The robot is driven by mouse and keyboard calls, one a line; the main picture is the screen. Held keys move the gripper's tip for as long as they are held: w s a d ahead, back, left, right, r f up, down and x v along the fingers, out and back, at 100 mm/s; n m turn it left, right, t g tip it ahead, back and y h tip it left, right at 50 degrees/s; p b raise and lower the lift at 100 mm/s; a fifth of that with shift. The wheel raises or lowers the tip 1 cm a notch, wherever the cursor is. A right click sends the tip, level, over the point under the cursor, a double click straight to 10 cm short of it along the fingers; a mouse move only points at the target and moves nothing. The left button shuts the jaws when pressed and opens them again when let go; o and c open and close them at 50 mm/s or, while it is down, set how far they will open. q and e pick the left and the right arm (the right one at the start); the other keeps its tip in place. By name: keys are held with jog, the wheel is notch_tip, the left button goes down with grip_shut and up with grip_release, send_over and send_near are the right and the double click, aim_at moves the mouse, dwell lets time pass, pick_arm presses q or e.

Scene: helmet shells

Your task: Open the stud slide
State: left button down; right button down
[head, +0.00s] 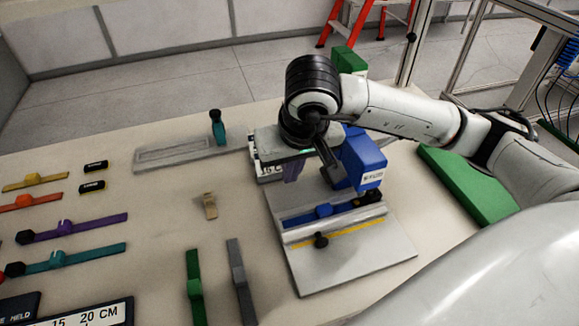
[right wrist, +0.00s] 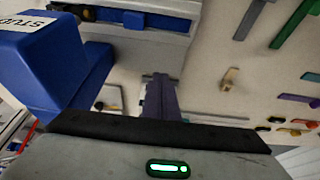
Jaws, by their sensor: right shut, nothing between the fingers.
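The stud station is a grey plate (head: 350,262) with an upright blue block (head: 363,160) at its back. The block's label is only partly readable; it also shows in the right wrist view (right wrist: 45,65). In front of it a grey slide bar (head: 333,224) runs across the plate beside a blue strip with a blue knob (head: 324,210). My right gripper (head: 292,172) is shut and empty, pointing down left of the blue block, behind the bar. My left gripper is out of view.
A grey slotted fixture (head: 185,153) with a teal post lies at the back left. A small tan piece (head: 210,206), a green bar (head: 195,288) and a grey bar (head: 240,281) lie left of the station. Several coloured bars lie far left. A green mat (head: 465,185) is at right.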

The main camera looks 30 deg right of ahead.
jog(key=x, duration=0.6)
jog(key=s, duration=0.1)
jog(key=s+a+p, duration=0.1)
jog(key=s, duration=0.1)
jog(key=shift+s+r, duration=0.1)
jog(key=shift+s, duration=0.3)
